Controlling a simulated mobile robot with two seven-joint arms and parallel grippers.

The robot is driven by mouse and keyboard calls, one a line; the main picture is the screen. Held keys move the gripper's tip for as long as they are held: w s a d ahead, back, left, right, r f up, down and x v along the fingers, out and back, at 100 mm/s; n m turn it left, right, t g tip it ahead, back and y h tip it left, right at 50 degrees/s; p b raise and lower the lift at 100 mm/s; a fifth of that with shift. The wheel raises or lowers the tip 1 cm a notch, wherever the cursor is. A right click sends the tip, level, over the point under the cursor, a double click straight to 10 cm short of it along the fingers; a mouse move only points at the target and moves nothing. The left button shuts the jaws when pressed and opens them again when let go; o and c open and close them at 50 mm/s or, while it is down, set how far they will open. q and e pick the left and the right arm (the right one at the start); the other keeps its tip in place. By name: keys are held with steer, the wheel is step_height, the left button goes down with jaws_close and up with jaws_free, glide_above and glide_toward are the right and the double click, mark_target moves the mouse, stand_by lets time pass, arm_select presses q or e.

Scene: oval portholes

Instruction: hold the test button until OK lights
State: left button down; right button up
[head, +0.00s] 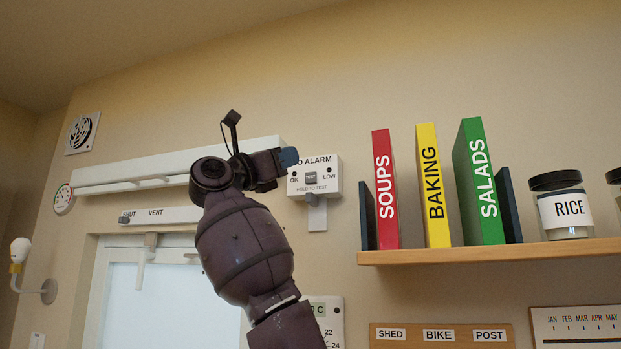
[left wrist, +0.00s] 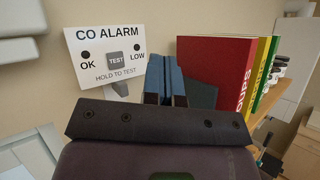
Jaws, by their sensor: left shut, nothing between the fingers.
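The CO alarm (head: 327,166) is a white box on the wall, marked "HOLD TO TEST". It also shows in the left wrist view (left wrist: 76,42). Its grey TEST button (left wrist: 115,60) sits in the middle, between the OK light (left wrist: 86,54) and the LOW light (left wrist: 138,47). Both lights look dark. My left gripper (head: 289,157) is shut and empty, its blue fingertips overlapping the alarm's upper left corner in the head view. In the left wrist view the fingers (left wrist: 166,80) stand right of the button, apart from it. My right gripper is not in view.
Right of the alarm, a wooden shelf (head: 480,251) holds red (head: 384,190), yellow (head: 433,186) and green (head: 478,182) books and a rice jar (head: 563,206). A grey bracket (head: 317,215) hangs under the alarm. A window (head: 150,290) with a vent is at lower left.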

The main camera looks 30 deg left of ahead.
mark_target(311, 178)
arm_select(q)
steer(key=shift+w, duration=0.1)
steer(key=shift+w+a+p, duration=0.35)
steer(key=shift+w+p, duration=0.35)
steer(key=shift+w, duration=0.65)
steer(key=shift+w+a+p, duration=0.35)
steer(key=shift+w+p, duration=0.4)
steer(key=shift+w, duration=0.65)
steer(key=shift+w+a+p, duration=0.35)
steer(key=shift+w+p, duration=0.35)
steer(key=shift+w, duration=0.8)
steer(key=shift+w, duration=0.2)
steer(key=shift+w+a, duration=0.1)
steer(key=shift+w, duration=0.1)
